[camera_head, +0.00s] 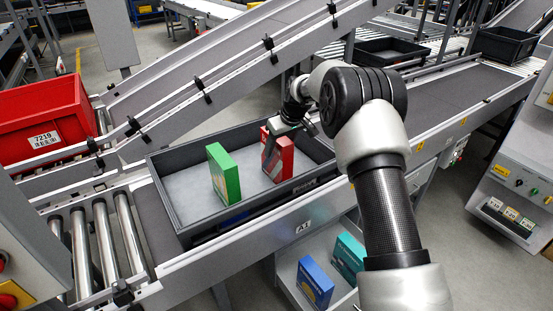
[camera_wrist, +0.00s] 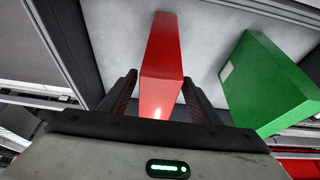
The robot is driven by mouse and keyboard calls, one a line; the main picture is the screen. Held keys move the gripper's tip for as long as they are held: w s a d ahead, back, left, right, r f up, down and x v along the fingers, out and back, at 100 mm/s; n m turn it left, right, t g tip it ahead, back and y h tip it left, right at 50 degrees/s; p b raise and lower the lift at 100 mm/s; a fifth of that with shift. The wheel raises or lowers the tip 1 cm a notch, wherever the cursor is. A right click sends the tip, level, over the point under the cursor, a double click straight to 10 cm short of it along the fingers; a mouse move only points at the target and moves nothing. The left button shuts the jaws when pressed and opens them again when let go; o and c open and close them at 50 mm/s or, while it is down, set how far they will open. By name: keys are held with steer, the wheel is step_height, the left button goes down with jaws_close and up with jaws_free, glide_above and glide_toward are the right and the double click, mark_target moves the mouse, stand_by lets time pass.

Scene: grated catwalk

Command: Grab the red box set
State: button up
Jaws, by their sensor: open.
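The red box (camera_head: 278,160) stands upright in a dark grey tray (camera_head: 178,206) on the conveyor. In the wrist view the red box (camera_wrist: 162,68) lies between the two fingers of my gripper (camera_wrist: 160,92). The fingers are apart, one on each side of the box, and I cannot tell whether either touches it. In the head view my gripper (camera_head: 279,134) is at the upper part of the red box and partly covers it. A green box (camera_head: 224,174) stands upright in the same tray, left of the red one; the wrist view shows it at right (camera_wrist: 268,85).
A red crate (camera_head: 40,118) labelled 7219 stands at the left. Below the conveyor a shelf holds a blue box (camera_head: 315,283) and a teal box (camera_head: 347,257). An inclined conveyor rail (camera_head: 215,80) runs behind the tray. Dark bins (camera_head: 391,50) stand farther back.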

steer(key=x, duration=0.5)
steer(key=shift+w, duration=0.25)
steer(key=shift+c, duration=0.3)
steer(key=c, duration=1.4)
